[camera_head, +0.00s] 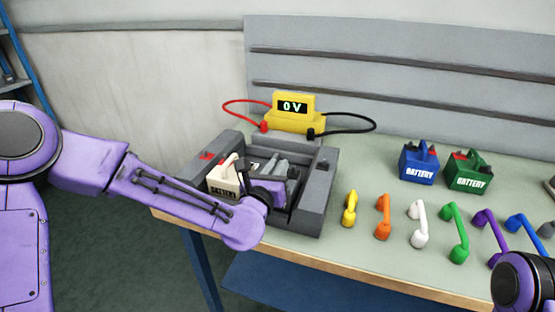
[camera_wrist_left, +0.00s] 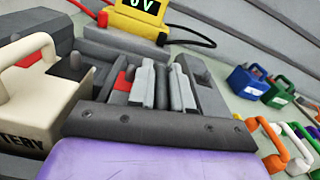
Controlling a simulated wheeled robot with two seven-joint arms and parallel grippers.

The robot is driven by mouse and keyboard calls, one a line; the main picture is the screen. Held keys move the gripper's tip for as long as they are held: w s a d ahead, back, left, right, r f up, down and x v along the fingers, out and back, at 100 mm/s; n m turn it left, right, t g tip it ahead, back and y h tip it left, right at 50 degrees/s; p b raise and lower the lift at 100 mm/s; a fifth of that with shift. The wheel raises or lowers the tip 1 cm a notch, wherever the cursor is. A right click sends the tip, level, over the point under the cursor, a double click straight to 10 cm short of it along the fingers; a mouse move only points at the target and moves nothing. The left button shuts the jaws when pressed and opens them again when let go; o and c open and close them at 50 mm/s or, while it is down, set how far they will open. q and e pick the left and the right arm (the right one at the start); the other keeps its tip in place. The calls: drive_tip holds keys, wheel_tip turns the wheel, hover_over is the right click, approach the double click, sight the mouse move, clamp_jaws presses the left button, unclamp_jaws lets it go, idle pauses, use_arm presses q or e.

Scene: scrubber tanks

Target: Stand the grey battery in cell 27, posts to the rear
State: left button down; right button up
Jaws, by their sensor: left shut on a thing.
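My left gripper (camera_head: 283,171) is down inside the dark grey battery box (camera_head: 313,205), shut on what looks like the grey battery. Most of the held battery is hidden by the fingers and palm; a red post (camera_wrist_left: 123,80) shows just left of the fingers. A cream battery (camera_head: 223,181) with a handle stands in the box to the left of the gripper. I cannot read any cell number, nor tell whether the held battery touches the floor of its cell. My right gripper is out of view.
A yellow meter (camera_head: 294,113) reading 0 V stands behind the box, with red and black leads. Blue (camera_head: 418,163) and green (camera_head: 467,172) batteries stand at the right. Several coloured links, including a yellow one (camera_head: 349,209), line the bench right of the box.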

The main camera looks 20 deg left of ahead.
use_arm(q)
drive_tip(key=c, duration=1.4)
unclamp_jaws()
drive_tip(key=shift+f, duration=0.1)
drive_tip(key=o, duration=0.4)
drive_tip(key=shift+c, duration=0.2)
drive_tip(key=shift+s+d, duration=0.1)
drive_tip(key=shift+s, duration=0.25)
drive_tip(key=s+b, duration=0.1)
drive_tip(key=s, duration=0.5)
drive_tip(key=s+p, duration=0.1)
drive_tip(key=p, duration=0.3)
drive_tip(key=s+p, duration=0.2)
drive_tip(key=p, duration=0.2)
drive_tip(key=s+p, duration=0.2)
drive_tip(key=p, duration=0.2)
drive_tip(key=shift+s+a+p, duration=0.25)
drive_tip(key=shift+p, duration=0.1)
